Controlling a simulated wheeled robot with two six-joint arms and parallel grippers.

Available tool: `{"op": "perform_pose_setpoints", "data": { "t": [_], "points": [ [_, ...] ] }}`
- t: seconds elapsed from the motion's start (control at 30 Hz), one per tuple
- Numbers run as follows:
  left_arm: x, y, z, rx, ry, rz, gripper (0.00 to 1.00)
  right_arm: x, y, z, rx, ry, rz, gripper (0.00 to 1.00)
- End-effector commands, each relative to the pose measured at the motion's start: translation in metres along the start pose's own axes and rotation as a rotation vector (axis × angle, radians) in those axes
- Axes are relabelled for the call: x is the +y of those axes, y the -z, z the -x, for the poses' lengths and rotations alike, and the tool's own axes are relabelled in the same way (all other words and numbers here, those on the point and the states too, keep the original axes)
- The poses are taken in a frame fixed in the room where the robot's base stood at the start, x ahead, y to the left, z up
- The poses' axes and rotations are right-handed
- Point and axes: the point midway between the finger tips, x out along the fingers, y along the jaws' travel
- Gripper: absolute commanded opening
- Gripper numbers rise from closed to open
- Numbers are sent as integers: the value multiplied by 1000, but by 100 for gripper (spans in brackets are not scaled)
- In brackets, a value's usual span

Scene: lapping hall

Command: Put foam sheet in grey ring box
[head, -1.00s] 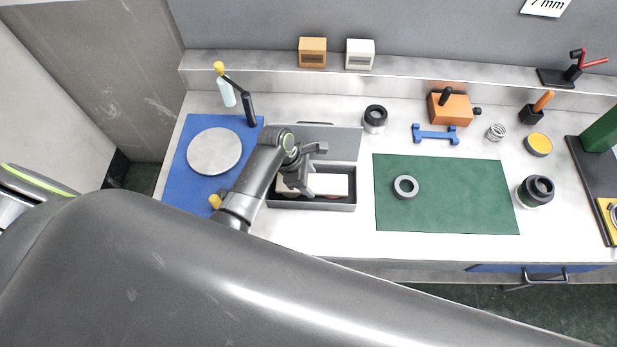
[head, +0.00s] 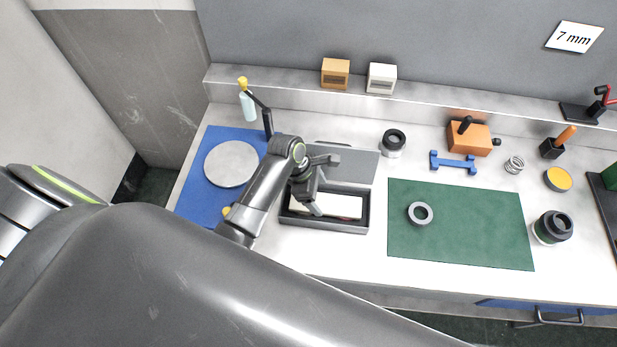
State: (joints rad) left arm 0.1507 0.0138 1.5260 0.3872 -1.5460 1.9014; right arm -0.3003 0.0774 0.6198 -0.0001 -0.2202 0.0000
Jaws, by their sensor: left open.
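The grey ring box (head: 367,212) stands open on the bench left of the green mat, with its grey lid (head: 352,163) laid back behind it. The white foam sheet (head: 345,204) appears to lie inside the box, with a thin reddish strip along its front edge. My left gripper (head: 309,203) is open, pointing down into the left part of the box. It covers part of the sheet, and I cannot tell whether its fingers touch it. My right gripper is not in view.
A blue mat (head: 195,197) with a round pale plate (head: 231,164) lies at left. A green mat (head: 470,240) with a grey ring (head: 420,213) lies at right. A black-and-white jar (head: 393,143) and a blue bracket (head: 453,162) stand behind. The white front bench strip is clear.

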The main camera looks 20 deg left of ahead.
Motion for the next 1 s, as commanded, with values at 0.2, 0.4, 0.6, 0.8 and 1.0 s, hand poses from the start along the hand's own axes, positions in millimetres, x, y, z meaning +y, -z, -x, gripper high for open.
{"op": "perform_pose_setpoints", "data": {
  "t": [0.2, 0.4, 0.6, 0.8, 1.0],
  "points": [
    [2, 0, 44, 0, -5, -2, 79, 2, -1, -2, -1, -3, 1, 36],
    [2, 0, 73, 0, -4, -2, 79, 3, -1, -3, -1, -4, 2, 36],
    [1, 0, 85, 0, -1, -1, 79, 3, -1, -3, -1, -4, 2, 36],
    [0, 0, 85, -1, 0, -1, 79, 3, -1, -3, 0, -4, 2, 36],
    [0, 0, 85, -1, 0, -1, 79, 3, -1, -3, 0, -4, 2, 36]
  ]
}}
